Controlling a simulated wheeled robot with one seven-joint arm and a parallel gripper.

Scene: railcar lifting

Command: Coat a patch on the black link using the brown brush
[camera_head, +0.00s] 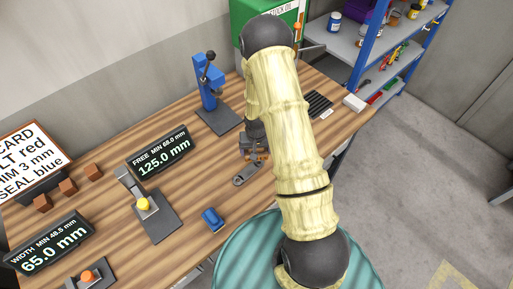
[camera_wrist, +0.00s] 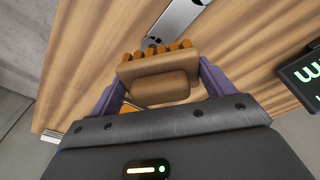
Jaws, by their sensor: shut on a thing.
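My gripper (camera_wrist: 160,88) is shut on the brown brush (camera_wrist: 158,86), with a finger on each side of its block. The brush's orange bristles point away from my gripper, toward the wooden bench top. The link (camera_wrist: 180,20) looks grey, with a dark hole, and lies just beyond the bristles at the top edge of the wrist view, partly cut off. In the head view the link (camera_head: 243,179) lies flat on the bench, right below my gripper (camera_head: 256,152). I cannot tell whether the bristles touch it.
A blue press (camera_head: 210,88) stands behind. A shelf (camera_head: 360,60) stands at the back right.

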